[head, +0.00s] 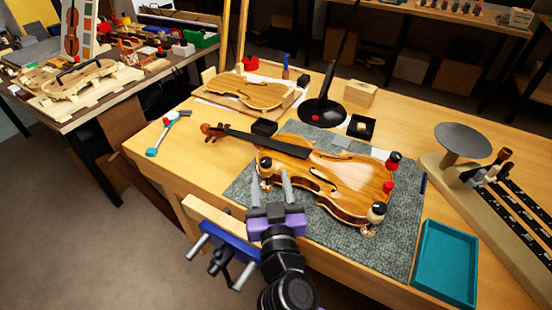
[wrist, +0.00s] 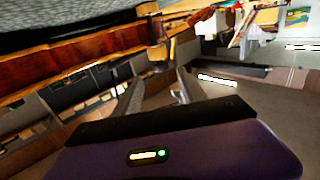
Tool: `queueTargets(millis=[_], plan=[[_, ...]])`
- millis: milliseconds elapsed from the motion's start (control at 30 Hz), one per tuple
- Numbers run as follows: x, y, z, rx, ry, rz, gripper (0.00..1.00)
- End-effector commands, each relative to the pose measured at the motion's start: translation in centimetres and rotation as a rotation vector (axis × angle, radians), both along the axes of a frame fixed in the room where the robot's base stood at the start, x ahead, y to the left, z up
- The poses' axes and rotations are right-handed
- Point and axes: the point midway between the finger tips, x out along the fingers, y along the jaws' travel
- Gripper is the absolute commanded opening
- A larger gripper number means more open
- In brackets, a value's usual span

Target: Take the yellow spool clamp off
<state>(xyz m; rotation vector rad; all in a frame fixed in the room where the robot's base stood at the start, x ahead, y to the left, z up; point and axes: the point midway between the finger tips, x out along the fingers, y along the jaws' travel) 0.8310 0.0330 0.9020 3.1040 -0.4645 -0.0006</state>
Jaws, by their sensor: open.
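A violin (head: 320,171) lies on a grey mat (head: 240,188) on the bench, with spool clamps along its edge. The clamp nearest my gripper (head: 265,166) has a dark top and a pale yellowish body; its exact colour is hard to tell. It stands on the violin's near left edge. It also shows in the wrist view (wrist: 156,34), beyond and roughly between my fingertips. My gripper (head: 270,183) is open and empty, close to this clamp. Its two fingers show apart in the wrist view (wrist: 158,82). Another pale clamp with a dark top (head: 376,212) is at the violin's near right.
Dark and red clamps (head: 393,160) stand at the violin's right end. An empty teal tray (head: 445,263) lies at the bench's right front. A lamp base (head: 323,112) and a small black box (head: 361,127) stand behind the violin. A blue vise (head: 230,245) is left of my arm.

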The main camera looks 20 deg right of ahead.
Motion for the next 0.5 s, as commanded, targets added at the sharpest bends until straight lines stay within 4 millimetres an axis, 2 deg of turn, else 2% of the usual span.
queueTargets(millis=[300,500], plan=[[4.6,-1.4,0.2,0.003,-0.002,0.0,0.49],[6.3,-1.9,0.1,0.003,-0.002,0.001,0.49]])
